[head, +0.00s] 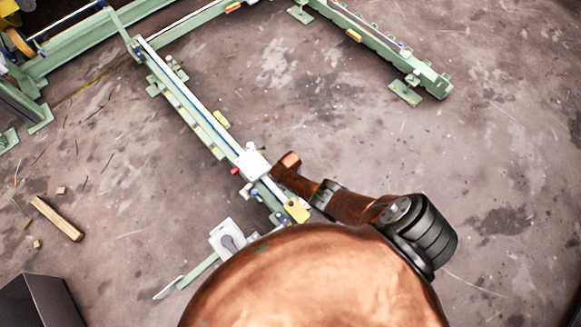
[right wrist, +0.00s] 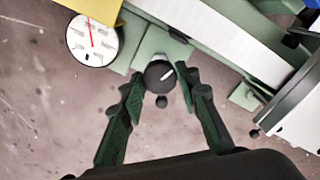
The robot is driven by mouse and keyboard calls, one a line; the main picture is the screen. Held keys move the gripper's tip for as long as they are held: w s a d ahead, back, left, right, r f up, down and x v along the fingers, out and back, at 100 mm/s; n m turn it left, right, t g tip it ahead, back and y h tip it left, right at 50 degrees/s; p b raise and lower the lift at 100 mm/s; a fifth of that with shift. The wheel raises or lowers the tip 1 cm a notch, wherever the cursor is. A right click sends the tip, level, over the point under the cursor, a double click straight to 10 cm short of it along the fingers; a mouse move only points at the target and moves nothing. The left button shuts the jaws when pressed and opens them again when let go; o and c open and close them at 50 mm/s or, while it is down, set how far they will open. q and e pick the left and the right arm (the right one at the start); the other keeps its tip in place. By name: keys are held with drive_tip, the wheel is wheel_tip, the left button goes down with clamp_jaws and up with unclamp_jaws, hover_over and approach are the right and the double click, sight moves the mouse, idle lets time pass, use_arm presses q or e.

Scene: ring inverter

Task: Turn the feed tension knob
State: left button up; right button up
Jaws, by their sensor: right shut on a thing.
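A white round dial (right wrist: 92,42) with a red needle is up and left of the knob. In the head view my arm (head: 345,205) reaches to the rail, and I cannot make out the knob or the right gripper's fingers there. My left gripper is not in view.
A long green rail (head: 190,95) crosses the head view, with a white block (head: 252,164) and a yellow part (head: 297,210) on it. A grey-white switch box (head: 227,238) stands nearby. A wooden block (head: 57,218) lies on the floor at left. The floor at right is mostly clear.

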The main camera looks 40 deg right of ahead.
drive_tip(key=o, duration=1.1)
drive_tip(key=shift+o, duration=0.2)
drive_tip(key=shift+a+r, duration=0.15)
drive_tip(key=shift+r, duration=0.65)
wheel_tip(320, 180, up, 10)
drive_tip(key=shift+d+r, duration=0.2)
